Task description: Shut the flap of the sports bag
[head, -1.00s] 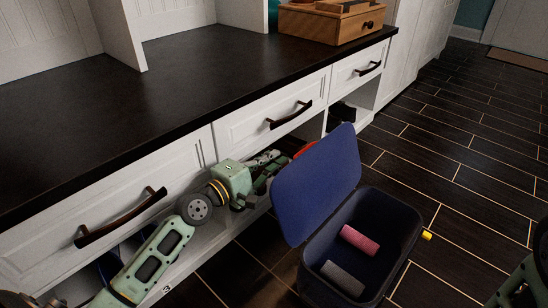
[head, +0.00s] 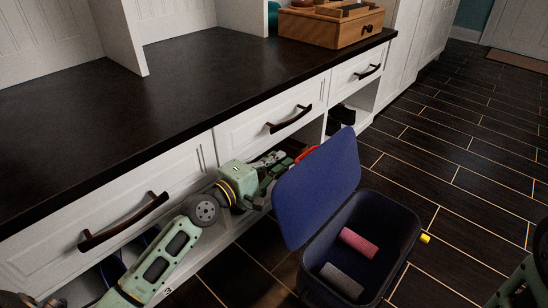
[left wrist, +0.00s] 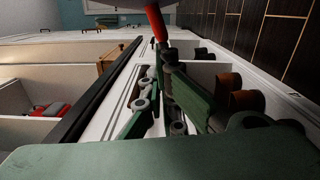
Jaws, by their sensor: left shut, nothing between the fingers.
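The sports bag (head: 398,262) stands on the floor, dark blue, its top open. Its blue flap (head: 318,187) stands up, tilted back towards the cabinet. A pink roll (head: 359,243) and a grey roll (head: 341,281) lie inside. My left gripper (head: 304,154) is shut and empty, behind the flap on the cabinet side. Its red fingertip shows by the flap's upper left edge; I cannot tell whether it touches. In the left wrist view the red fingertip (left wrist: 157,24) points away. My right gripper is not in view; only part of my right arm shows at the right edge.
The white cabinet (head: 262,140) with drawers and a dark top (head: 190,85) runs close along the left arm. A wooden box (head: 325,27) stands on top. Shoes (left wrist: 232,92) sit in the cubbies below.

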